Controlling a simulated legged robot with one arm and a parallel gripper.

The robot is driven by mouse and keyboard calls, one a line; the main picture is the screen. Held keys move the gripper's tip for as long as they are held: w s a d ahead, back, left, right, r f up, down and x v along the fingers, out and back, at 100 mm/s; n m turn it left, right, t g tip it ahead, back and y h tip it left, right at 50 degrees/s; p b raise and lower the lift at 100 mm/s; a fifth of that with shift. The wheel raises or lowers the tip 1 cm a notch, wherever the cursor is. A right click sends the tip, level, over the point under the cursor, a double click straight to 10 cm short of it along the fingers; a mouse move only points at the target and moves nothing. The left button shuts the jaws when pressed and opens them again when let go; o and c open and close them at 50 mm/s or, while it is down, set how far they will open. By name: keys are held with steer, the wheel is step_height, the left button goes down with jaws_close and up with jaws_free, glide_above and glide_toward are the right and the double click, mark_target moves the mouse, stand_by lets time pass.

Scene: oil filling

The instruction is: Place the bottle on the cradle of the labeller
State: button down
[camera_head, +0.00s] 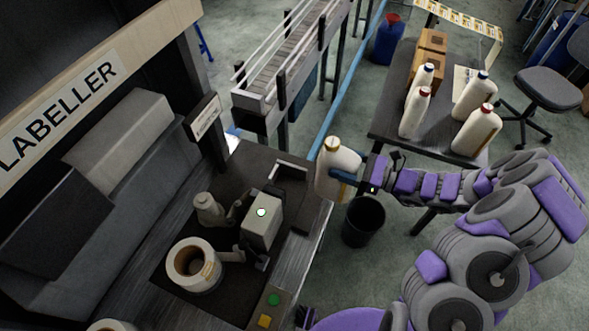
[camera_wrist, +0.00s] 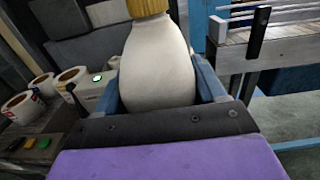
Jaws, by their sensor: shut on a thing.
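My gripper (camera_head: 343,178) is shut on a cream bottle (camera_head: 338,165) with a yellow cap, held upright at the right edge of the labeller (camera_head: 60,115). In the wrist view the bottle (camera_wrist: 158,65) stands between the two blue fingers, and its yellow cap is cut off at the top. The labeller's bench (camera_head: 215,258) carries a grey block-shaped unit (camera_head: 262,222) with a light on top and a label roll (camera_head: 192,266). A bracket (camera_head: 290,180) sits behind the block, left of the bottle; I cannot tell clearly which part is the cradle.
A conveyor (camera_head: 290,60) stands behind the labeller. A dark table (camera_head: 385,127) at the right holds several bottles and cardboard boxes (camera_head: 428,55). A black bin (camera_head: 363,222) stands on the floor below my gripper. Green and yellow buttons (camera_head: 268,310) sit at the bench front.

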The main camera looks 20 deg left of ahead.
steer(key=a+f+b, duration=0.1)
steer(key=a+f, duration=0.1)
steer(key=a, duration=0.5)
steer(key=w+a+f+b, duration=0.1)
steer(key=a+f+b, duration=0.1)
steer(key=a, duration=0.5)
steer(key=shift+w+f, duration=0.3)
steer(key=shift+f, duration=0.1)
steer(key=shift+c, duration=0.5)
jaws_free()
steer(key=shift+f, duration=0.1)
steer(key=s+d+p, duration=0.1)
steer(key=d, duration=1.1)
steer(key=shift+p, duration=0.3)
